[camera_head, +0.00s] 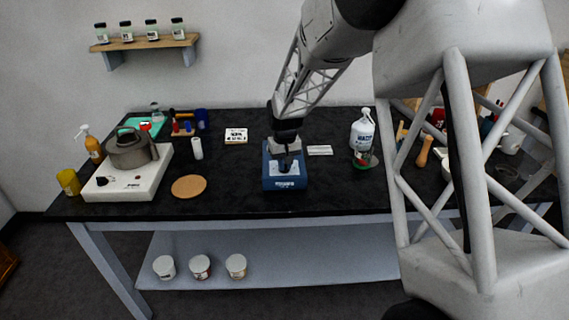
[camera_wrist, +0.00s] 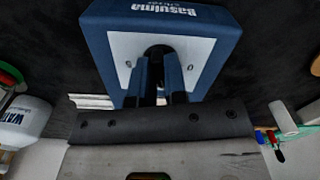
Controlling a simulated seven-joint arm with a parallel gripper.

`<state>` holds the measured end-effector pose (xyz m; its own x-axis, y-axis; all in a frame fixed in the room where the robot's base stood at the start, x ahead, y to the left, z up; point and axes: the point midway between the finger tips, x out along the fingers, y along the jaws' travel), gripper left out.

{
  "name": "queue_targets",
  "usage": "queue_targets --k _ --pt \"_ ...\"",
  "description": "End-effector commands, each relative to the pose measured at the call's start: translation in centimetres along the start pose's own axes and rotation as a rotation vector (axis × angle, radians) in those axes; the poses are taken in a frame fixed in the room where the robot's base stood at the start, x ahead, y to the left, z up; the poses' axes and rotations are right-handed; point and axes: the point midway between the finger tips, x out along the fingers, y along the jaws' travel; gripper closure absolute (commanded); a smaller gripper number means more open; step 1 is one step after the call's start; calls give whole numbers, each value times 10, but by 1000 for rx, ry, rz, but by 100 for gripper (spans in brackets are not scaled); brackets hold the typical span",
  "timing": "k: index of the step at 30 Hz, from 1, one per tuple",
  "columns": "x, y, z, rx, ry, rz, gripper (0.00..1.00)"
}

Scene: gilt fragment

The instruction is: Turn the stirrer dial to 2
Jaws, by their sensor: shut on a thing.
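The blue stirrer (camera_head: 285,184) stands on the black bench, in front of my arm, with a pale top plate. In the wrist view the stirrer (camera_wrist: 188,14) fills the upper middle, its printed name upside down. Its dark dial (camera_wrist: 158,50) sits on the pale panel, mostly hidden by my fingers. My gripper (camera_wrist: 160,75) is shut on the dial, fingers pointing down onto it; it also shows in the head view (camera_head: 286,162). A small mark, perhaps a 0, shows right of the dial; I cannot tell the dial's setting.
A white hotplate (camera_head: 135,185) with a grey pot stands at left, beside a round cork mat (camera_head: 189,187). A white wash bottle (camera_head: 362,130) stands to the right. A label card (camera_head: 236,136) lies behind left. Bare bench surrounds the stirrer.

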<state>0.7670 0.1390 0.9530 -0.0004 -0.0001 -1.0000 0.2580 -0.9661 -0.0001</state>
Motion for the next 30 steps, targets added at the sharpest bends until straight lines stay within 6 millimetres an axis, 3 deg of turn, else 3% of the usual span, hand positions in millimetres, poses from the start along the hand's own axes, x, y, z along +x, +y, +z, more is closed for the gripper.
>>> queue_targets --k 1,2,7,20,30 --pt "-1 0 -1 0 3 0 100" --pt "-1 0 -1 0 3 0 86" --pt "-1 0 -1 -1 2 0 62" --pt "-6 0 0 -1 1 0 62" --pt "-42 0 -1 -1 3 0 62"
